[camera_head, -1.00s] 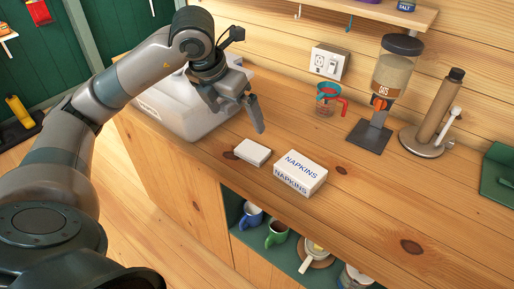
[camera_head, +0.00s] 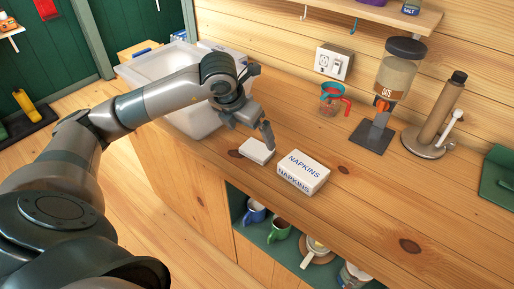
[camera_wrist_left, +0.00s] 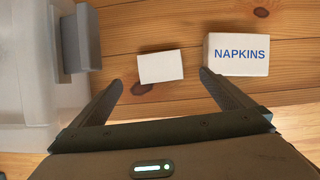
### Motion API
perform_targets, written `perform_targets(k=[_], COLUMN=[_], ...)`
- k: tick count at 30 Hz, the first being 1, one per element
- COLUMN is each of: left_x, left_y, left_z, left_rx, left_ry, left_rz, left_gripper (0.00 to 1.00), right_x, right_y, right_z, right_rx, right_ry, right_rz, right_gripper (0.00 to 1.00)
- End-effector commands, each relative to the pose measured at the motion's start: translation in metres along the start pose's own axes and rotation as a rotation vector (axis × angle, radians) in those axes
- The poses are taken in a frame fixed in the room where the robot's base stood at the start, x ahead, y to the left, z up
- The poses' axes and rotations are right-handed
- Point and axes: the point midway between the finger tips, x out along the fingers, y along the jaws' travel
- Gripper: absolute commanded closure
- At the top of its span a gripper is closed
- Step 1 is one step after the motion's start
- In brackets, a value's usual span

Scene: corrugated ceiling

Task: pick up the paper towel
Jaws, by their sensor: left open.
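A small white rectangular block (camera_head: 257,151), which looks like the folded paper towel, lies flat on the wooden counter left of a white napkins box (camera_head: 303,172). In the left wrist view the white block (camera_wrist_left: 161,66) lies just beyond and between the fingertips, with the napkins box (camera_wrist_left: 236,55) to its right. My left gripper (camera_head: 250,128) is open and empty, pointing down close above the block. Its fingers (camera_wrist_left: 161,82) straddle the block's width in the wrist view, with no contact visible. My right gripper is not in view.
A pale sink (camera_head: 150,66) is left of my gripper. Mugs (camera_head: 254,212) sit on the shelf below. The counter's right front is clear.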

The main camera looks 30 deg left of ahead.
Motion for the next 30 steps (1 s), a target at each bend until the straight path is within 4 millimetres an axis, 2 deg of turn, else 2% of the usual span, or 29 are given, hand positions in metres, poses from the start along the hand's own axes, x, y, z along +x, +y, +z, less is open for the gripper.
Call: perform_targets(k=[1, 6, 22, 30], left_x=[0.006, 0.025, 0.033, 0.060], left_y=[-0.001, -0.001, 0.000, 0.000], left_z=[-0.001, 0.000, 0.000, -0.002], left_rx=[0.000, 0.001, 0.000, 0.000], left_ry=[0.004, 0.002, 0.001, 0.004], left_rz=[-0.002, -0.001, 0.000, -0.001], left_gripper=[0.00, 0.00, 0.00, 0.00], right_x=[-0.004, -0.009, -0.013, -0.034], right_y=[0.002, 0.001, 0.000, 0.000], right_z=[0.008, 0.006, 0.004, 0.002], right_rx=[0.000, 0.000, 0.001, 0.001], right_ry=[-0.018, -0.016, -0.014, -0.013], right_rz=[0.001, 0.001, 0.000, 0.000], right_gripper=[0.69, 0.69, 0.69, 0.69])
